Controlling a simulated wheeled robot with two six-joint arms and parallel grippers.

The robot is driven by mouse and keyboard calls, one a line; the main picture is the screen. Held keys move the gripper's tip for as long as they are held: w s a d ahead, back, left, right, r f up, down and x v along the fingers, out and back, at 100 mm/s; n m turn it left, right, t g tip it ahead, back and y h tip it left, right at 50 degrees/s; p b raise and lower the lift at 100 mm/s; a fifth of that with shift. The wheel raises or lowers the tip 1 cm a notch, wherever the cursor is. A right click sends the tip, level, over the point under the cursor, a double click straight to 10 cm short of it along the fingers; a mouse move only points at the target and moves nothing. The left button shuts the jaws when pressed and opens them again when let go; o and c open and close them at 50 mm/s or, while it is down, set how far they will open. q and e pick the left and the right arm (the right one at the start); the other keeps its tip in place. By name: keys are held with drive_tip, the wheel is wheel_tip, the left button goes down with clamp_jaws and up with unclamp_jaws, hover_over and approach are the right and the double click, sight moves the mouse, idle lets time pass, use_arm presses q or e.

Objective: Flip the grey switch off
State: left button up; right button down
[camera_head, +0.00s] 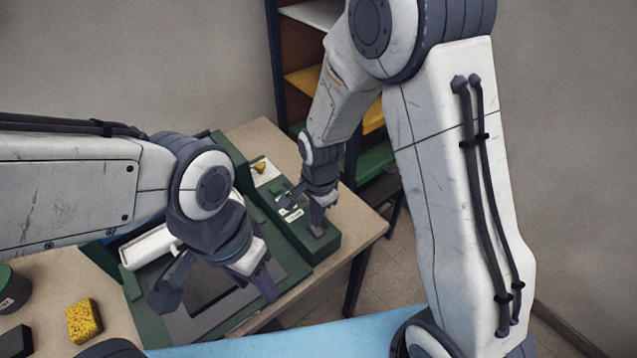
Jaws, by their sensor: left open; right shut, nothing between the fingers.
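A dark green machine (327,245) stands on the table, with a raised control panel along its right side. The panel carries small white labels (292,214) and small controls. My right gripper (317,222) is shut and empty, pointing down at the front part of this panel. Its fingers cover part of the panel. I cannot clearly tell the grey switch from the fingertips there, nor whether they touch it. My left gripper (215,290) is open and empty above the machine's grey bed, left of the panel.
A white roller (150,246) lies at the machine's left side. A yellow sponge (84,320) and a dark green-lidded container (12,290) are on the table (55,275) at left. A shelf unit (305,80) stands behind. A light blue surface (290,338) is in front.

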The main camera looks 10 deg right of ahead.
sight(320, 234)
use_arm(q)
drive_tip(key=shift+d+b, duration=0.2)
drive_tip(key=shift+b, duration=0.55)
use_arm(e)
wheel_tip(320, 234, up, 11)
drive_tip(key=shift+s+d, duration=0.45)
